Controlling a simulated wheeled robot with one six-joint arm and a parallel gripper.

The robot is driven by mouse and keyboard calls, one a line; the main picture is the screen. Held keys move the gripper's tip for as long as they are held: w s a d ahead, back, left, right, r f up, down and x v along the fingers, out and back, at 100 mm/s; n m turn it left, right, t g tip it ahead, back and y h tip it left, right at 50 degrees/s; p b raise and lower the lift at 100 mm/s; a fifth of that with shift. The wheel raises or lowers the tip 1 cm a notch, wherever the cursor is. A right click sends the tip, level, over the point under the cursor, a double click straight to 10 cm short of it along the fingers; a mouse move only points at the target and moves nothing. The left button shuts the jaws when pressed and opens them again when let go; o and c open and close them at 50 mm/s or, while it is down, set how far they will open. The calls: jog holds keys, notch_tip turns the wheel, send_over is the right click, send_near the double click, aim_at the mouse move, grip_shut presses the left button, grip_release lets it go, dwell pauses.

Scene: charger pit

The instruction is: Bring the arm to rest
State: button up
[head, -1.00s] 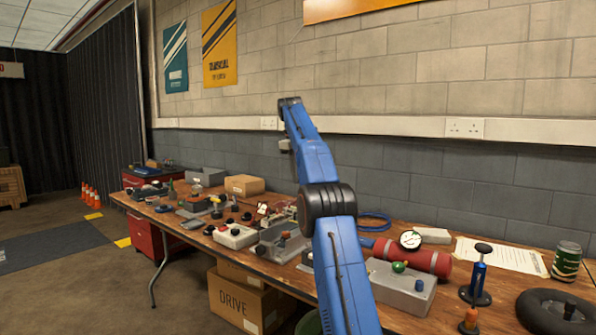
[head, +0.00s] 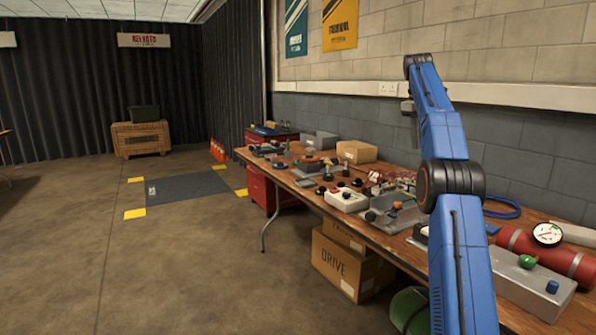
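My blue arm rises at the right of the head view, over the front part of the workbench (head: 395,248). It has a dark joint at its middle, and its upper link leans back toward the wall. My gripper (head: 407,106) seems to be the small grey part hanging below the arm's far end, above the bench and near the wall. It is too small to tell whether its fingers are open or shut. Nothing can be made out in it.
The bench bears switch boxes, a red cylinder (head: 522,243), a gauge (head: 547,234) and a cardboard box (head: 356,152). Drive boxes (head: 349,266) and a green bin (head: 410,310) stand beneath. Open floor lies left, with a grey mat (head: 188,187), orange cones (head: 218,150) and a wooden crate (head: 140,139).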

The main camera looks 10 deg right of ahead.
jog(key=s+a+r+t, duration=0.1)
jog(key=s+a+r, duration=0.3)
jog(key=s+a, duration=0.6)
jog(key=s+a+f+m+t, duration=0.1)
jog(key=s+a+f+m, duration=0.15)
jog(key=s+a, duration=0.95)
jog(key=s+a+f, duration=0.3)
jog(key=s+f, duration=0.7)
jog(key=s, duration=0.1)
jog(key=s+a+f+m+t+y, duration=0.1)
jog(key=s+a+f, duration=0.3)
jog(key=s+f, duration=0.5)
jog(key=s+a+f+t+y, duration=0.1)
jog(key=s+a+f, duration=0.2)
jog(key=s+f, duration=0.7)
jog(key=s, duration=0.2)
jog(key=shift+s+a+f, duration=0.15)
jog(key=shift+s+f, duration=0.2)
jog(key=shift+s, duration=0.05)
jog(key=shift+m, duration=0.25)
